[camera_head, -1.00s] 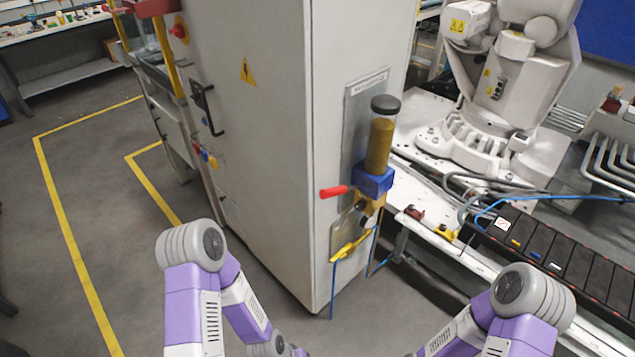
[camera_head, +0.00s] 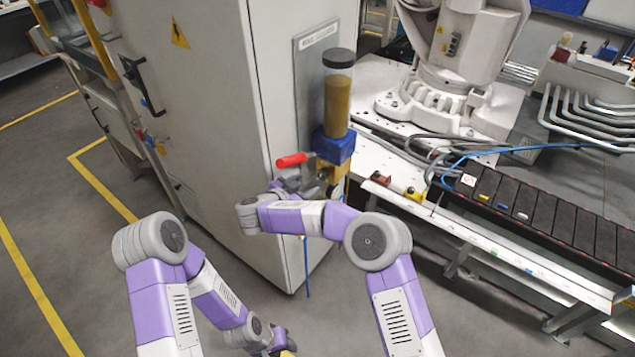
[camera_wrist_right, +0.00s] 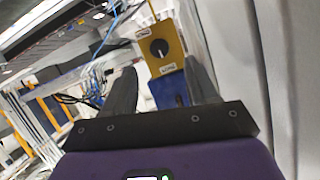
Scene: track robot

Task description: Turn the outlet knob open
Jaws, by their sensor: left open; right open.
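The outlet unit on the cabinet corner has a clear cylinder of amber liquid (camera_head: 337,98), a blue block (camera_head: 333,146) and a red handle (camera_head: 291,160) pointing left. In the right wrist view, a round black knob (camera_wrist_right: 159,47) sits on a yellow block (camera_wrist_right: 169,33) with small labels. My right gripper (camera_wrist_right: 162,72) is open, its fingers either side of the unit, with the knob beyond the fingertips and apart from them. In the head view my right gripper (camera_head: 290,186) is small and partly hidden by my arm, below the red handle. My left gripper (camera_head: 282,346) is low at the bottom edge, partly cut off.
The grey cabinet (camera_head: 215,120) stands close on the left of the unit. A white workbench (camera_head: 400,165) with a robot arm base (camera_head: 435,95) and a black slotted rack (camera_head: 535,205) is on the right. Blue tubes hang below the unit. Floor on the left is clear.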

